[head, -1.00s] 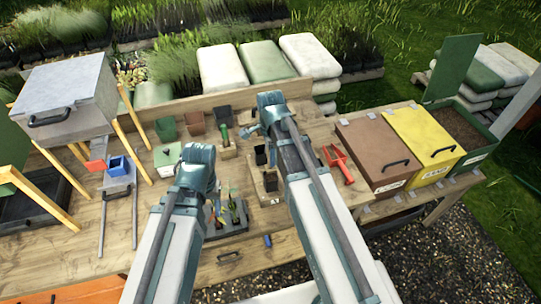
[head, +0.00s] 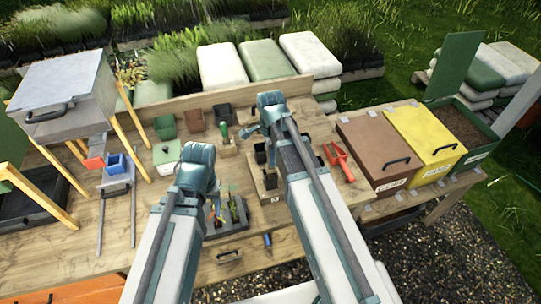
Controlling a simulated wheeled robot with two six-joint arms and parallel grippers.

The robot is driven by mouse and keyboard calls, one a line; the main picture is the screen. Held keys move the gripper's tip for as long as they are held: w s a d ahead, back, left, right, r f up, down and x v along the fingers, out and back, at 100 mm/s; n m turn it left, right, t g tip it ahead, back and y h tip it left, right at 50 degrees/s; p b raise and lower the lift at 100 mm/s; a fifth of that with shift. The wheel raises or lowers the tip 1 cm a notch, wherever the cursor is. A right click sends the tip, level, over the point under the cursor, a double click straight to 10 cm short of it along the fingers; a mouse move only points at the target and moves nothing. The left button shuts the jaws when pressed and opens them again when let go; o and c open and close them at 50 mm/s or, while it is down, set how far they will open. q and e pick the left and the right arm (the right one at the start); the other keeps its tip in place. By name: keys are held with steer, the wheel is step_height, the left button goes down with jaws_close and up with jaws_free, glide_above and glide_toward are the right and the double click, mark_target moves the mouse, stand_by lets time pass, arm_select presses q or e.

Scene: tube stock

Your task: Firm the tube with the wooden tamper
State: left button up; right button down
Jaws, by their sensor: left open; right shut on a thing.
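My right gripper (head: 262,130) is over the middle of the bench, largely hidden by its own wrist and forearm. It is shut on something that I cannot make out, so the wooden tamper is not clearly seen. Just below it a dark tube (head: 261,153) stands upright by a pale wooden board (head: 269,195). A second small dark tube (head: 270,181) is on that board. Whether the held thing touches a tube cannot be told. My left gripper (head: 207,190) is open, mostly hidden under its wrist, beside a dark tray of seedlings (head: 237,225).
A green-handled tool (head: 223,131) stands in a wooden block (head: 228,150). Brown (head: 378,150) and yellow (head: 424,138) lidded bins stand further right. A blue pot (head: 115,163) and a raised grey box (head: 62,92) are at left.

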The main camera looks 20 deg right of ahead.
mark_target(270, 168)
steer(key=shift+f+b, duration=0.3)
steer(key=shift+f, duration=0.05)
steer(key=shift+f+b, duration=0.35)
steer(key=shift+b, duration=0.05)
steer(key=shift+f+b, duration=0.4)
steer(key=shift+f+b, duration=0.55)
steer(key=shift+f, duration=0.05)
steer(key=shift+f+b, duration=0.6)
steer(key=shift+b, duration=0.05)
stand_by(2.7)
steer(key=shift+r, duration=0.1)
steer(key=shift+r+p, duration=5.45)
steer(key=shift+p, duration=0.15)
steer(key=shift+f, duration=0.15)
